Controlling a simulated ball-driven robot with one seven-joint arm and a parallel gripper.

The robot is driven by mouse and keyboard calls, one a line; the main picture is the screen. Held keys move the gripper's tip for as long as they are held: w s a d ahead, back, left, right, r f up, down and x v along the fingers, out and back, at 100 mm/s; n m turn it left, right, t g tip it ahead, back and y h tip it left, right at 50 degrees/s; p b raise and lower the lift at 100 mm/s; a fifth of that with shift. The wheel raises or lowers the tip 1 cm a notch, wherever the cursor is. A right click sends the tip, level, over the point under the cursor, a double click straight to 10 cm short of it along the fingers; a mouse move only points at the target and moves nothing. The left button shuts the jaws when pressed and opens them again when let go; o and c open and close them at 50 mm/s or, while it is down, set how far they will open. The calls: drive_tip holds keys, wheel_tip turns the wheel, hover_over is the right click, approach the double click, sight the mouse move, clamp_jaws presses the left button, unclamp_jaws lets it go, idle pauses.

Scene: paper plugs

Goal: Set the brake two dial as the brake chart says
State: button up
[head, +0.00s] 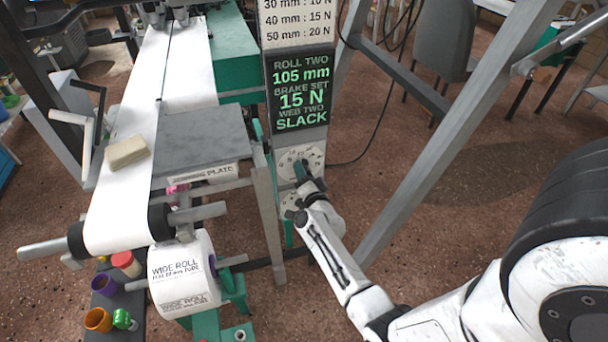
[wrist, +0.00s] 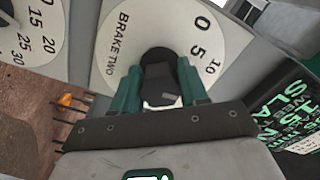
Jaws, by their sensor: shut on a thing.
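The brake two dial (wrist: 125,55) is a round white plate in the wrist view, with 0, 5 and 10 readable. The black knob (wrist: 157,72) at its centre sits between the teal fingers of my gripper (wrist: 158,80), which is shut on it. In the head view my gripper (head: 303,172) reaches the upper dial (head: 316,158) on the grey post, hiding part of it. I cannot tell where the knob points. The brake chart (head: 298,22) shows 30 mm: 10 N, 40 mm: 15 N, 50 mm: 20 N; its top is cut off.
A dark display (head: 300,92) reads roll two 105 mm, brake set 15 N, web two slack. A second dial (wrist: 28,35) stands beside the held one. The wide roll (head: 183,275) and a slanted grey beam (head: 440,140) flank the post.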

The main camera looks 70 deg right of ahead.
drive_tip(key=m, duration=0.5)
drive_tip(key=shift+m+b, duration=0.35)
drive_tip(key=shift+m, duration=0.05)
idle(0.4)
drive_tip(key=o, duration=1)
drive_tip(key=shift+c, duration=0.2)
drive_tip(key=shift+r, duration=0.1)
drive_tip(key=p+v, duration=0.2)
drive_tip(key=v, duration=0.8)
drive_tip(key=shift+s+a+p, duration=0.25)
drive_tip(key=shift+a+p, duration=0.05)
drive_tip(key=shift+p, duration=0.1)
